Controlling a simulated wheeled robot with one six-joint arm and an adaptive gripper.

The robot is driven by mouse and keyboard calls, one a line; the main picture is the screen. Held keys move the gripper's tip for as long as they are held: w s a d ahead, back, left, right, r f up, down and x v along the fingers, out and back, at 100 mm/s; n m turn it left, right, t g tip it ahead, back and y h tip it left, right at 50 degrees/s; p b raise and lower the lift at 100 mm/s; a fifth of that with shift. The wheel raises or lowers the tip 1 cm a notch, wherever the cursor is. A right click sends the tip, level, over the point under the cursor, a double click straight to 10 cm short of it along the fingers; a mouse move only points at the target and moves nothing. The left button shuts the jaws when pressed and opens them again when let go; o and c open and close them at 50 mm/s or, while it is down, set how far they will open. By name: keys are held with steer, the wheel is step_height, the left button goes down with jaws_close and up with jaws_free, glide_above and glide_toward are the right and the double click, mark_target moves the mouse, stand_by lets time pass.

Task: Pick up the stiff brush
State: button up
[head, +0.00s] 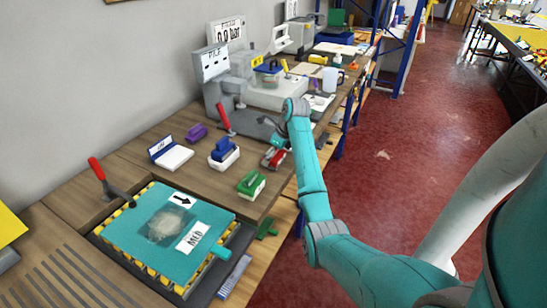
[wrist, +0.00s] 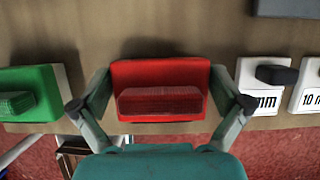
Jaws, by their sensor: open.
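A red block (wrist: 160,74) with a darker red, ribbed grip-like part on it lies on the bench, between the two fingers of my gripper (wrist: 160,88) in the wrist view. The fingers are open, one on each side of it, close to its edges; I cannot tell whether they touch it. In the head view the red block (head: 272,158) is small and partly hidden by my gripper (head: 276,138). It may be the stiff brush, but no bristles or label show. A similar green block (head: 251,184) stands nearer, also at left in the wrist view (wrist: 32,88).
White blocks with dark handles, one marked "mm" (wrist: 262,80), sit right of the red block. A blue-topped white block (head: 223,153), a purple block (head: 196,132) and a teal plate (head: 130,235) lie on the bench (head: 185,190). The bench's front edge is close.

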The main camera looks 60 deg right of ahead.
steer(key=c, duration=0.9)
step_height(320, 180, up, 10)
steer(key=shift+r, duration=0.1)
steer(key=o, duration=0.6)
steer(key=c, duration=0.4)
